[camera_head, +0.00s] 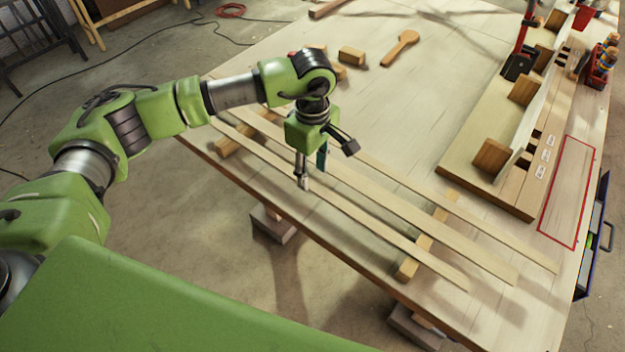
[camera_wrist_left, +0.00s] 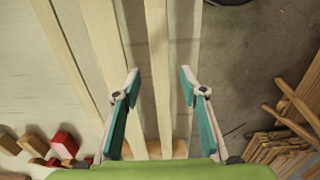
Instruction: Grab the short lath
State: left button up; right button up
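Three long pale wooden laths lie side by side over cross blocks: a front one (camera_head: 385,232), a middle one (camera_head: 420,218) and a back one (camera_head: 460,212). Arm and gripper hide parts of them, so I cannot tell for sure which is shortest. My left gripper (camera_head: 312,172) points down above the front and middle laths. In the left wrist view the gripper (camera_wrist_left: 158,78) is open and empty, with the front lath (camera_wrist_left: 159,50) running between its fingers. The middle lath (camera_wrist_left: 108,45) passes beneath the left finger. My right gripper is not in view.
A cross block (camera_head: 428,236) lies under the laths' right part. A wooden mallet (camera_head: 400,48) and small blocks (camera_head: 351,55) lie further back. A jig (camera_head: 500,150) with upright blocks and a red-outlined area (camera_head: 568,190) are at right. The table edge is close in front.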

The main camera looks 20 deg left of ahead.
aim_at(312, 185)
pick_arm(q)
jog(key=shift+f+p, duration=0.35)
jog(key=shift+f, duration=1.1)
grip_shut()
jog(key=shift+r, duration=0.15)
